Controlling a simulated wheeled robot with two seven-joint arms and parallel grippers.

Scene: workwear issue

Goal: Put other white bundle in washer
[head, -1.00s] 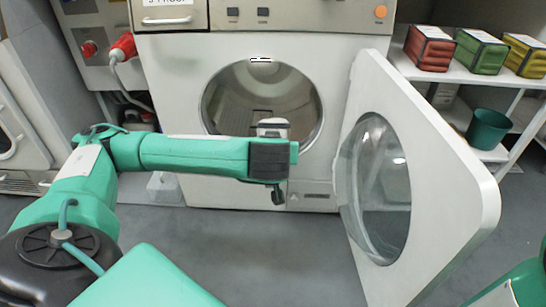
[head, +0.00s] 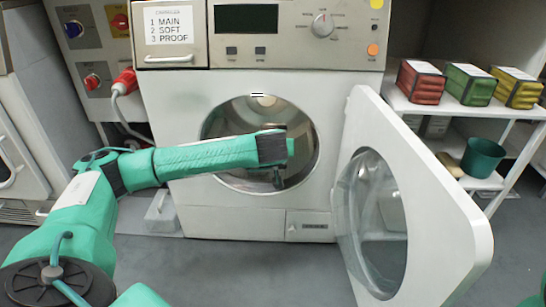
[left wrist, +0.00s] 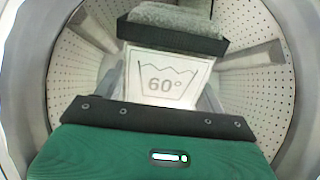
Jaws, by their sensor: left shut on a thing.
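The washer (head: 172,100) stands ahead with its round drum opening (head: 248,110) uncovered. Its white door (head: 435,225) is swung open to the right. My left gripper (head: 284,165) is in front of the opening, with the forearm reaching in from the left. In the left wrist view the gripper (left wrist: 160,92) is shut on a pale grey-white bundle (left wrist: 172,17) with a dark band and a white "60°" label. The perforated drum (left wrist: 265,90) surrounds the bundle in that view. In the head view the gripper mostly hides the bundle. My right gripper is out of view.
Red (head: 421,82), green (head: 470,84) and yellow (head: 516,88) bundles sit on the shelf at right. A green bucket (head: 483,157) stands below them. A red plug with a cable (head: 125,82) is left of the washer. The open door limits room on the right.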

